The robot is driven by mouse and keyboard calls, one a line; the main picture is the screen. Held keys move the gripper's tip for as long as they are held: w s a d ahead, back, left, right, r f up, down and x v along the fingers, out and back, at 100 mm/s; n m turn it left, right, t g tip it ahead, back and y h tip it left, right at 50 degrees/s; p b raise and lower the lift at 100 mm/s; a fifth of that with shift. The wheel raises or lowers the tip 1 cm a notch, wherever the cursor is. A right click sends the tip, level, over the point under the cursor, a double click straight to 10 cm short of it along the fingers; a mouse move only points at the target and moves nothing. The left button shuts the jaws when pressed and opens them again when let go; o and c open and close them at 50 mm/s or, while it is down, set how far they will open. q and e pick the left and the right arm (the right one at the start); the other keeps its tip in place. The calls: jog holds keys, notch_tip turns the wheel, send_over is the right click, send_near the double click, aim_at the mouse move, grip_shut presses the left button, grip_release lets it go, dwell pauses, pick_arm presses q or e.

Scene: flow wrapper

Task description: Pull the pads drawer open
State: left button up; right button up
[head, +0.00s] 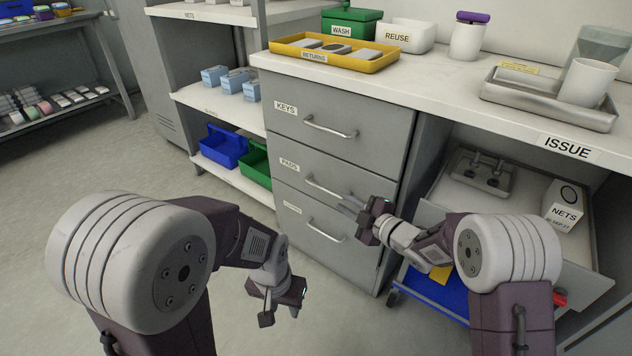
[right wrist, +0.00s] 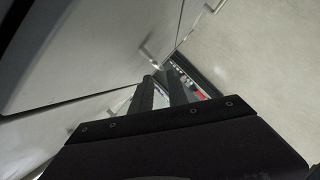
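The pads drawer (head: 283,180) is the middle grey drawer of the cabinet, marked PADS, and looks flush with the drawers above and below. Its silver bar handle (head: 325,188) runs across the front. My right gripper (head: 354,207) is at the right end of this handle. In the right wrist view its two dark fingers (right wrist: 161,80) stand a little apart, with a bright piece of handle (right wrist: 152,62) near their tips. I cannot tell whether they touch it. My left gripper (head: 281,318) is open and empty, low in front of the cabinet.
The keys drawer (head: 350,117) is above and another drawer (head: 310,238) below, both shut. At right, an open drawer (head: 570,275) holds a NETS box (head: 563,207). The counter (head: 440,75) carries a yellow returns tray (head: 330,55). The floor at left (head: 95,160) is clear.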

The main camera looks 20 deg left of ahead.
aim_at(328, 190)
jog(key=w+a+p, duration=0.1)
jog(key=a+p, duration=0.1)
jog(key=p, duration=0.1)
jog(key=shift+w+r, duration=0.15)
jog(key=b+x, duration=0.2)
jog(key=x, duration=0.1)
jog(key=f+b+x, duration=0.1)
jog(key=b+x, duration=0.2)
jog(key=shift+w+a, duration=0.2)
jog(key=shift+w, duration=0.05)
grip_shut()
